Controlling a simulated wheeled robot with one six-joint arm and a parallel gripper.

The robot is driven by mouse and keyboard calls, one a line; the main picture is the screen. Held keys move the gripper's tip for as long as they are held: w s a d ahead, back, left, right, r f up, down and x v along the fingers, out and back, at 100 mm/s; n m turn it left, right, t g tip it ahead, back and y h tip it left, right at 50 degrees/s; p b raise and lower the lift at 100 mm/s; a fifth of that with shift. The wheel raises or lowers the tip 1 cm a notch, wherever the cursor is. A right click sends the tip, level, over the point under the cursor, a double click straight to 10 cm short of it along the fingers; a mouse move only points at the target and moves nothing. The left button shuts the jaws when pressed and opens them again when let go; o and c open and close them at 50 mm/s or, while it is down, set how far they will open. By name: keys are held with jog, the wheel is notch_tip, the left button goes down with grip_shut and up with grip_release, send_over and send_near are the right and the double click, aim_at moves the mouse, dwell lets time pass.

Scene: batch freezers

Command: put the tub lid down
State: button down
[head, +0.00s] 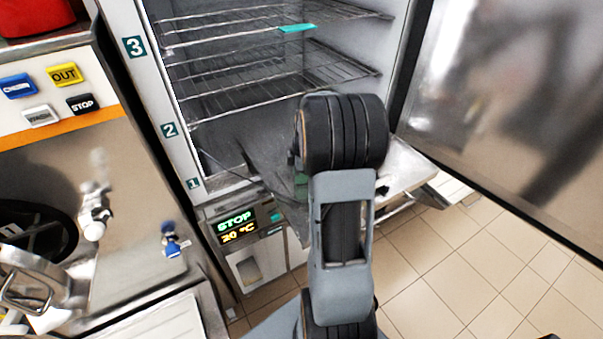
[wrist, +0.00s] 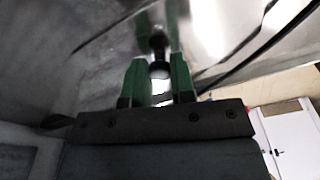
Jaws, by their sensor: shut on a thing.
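My gripper (wrist: 157,75) is shut on the black knob (wrist: 158,45) of the tub lid in the wrist view, one green finger on each side. The lid's grey metal surface (wrist: 85,60) fills the upper part of that view. In the head view, a broad metal sheet that looks like the lid (head: 405,168) shows on both sides of my arm, at the lower opening of the freezer. Only a bit of green finger (head: 301,184) shows there; the knob and grip are hidden. I cannot tell whether the lid touches anything.
The open freezer has wire shelves (head: 255,70), a teal clip (head: 297,28) on one, and a lit panel (head: 236,226) below. Its door (head: 510,100) stands open at right. A machine with buttons (head: 64,75) is at left. Tiled floor (head: 450,270) is clear at lower right.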

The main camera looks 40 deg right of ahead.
jog(key=c, duration=1)
grip_release()
jog(key=shift+o, duration=0.2)
notch_tip(320, 180, up, 11)
jog(key=d, duration=0.1)
jog(key=s+a+m+t, duration=0.1)
jog(key=s+a+m, duration=0.3)
jog(key=a, duration=0.3)
jog(key=s+a+m+t, duration=0.1)
jog(key=s+a+m, duration=0.3)
jog(key=a, duration=0.3)
jog(key=s+a+m+t+h, duration=0.1)
jog(key=s+a+m, duration=0.3)
jog(key=a, duration=0.3)
jog(key=shift+s+a+t, duration=0.15)
jog(key=shift+a+t, duration=0.05)
jog(key=shift+t, duration=0.2)
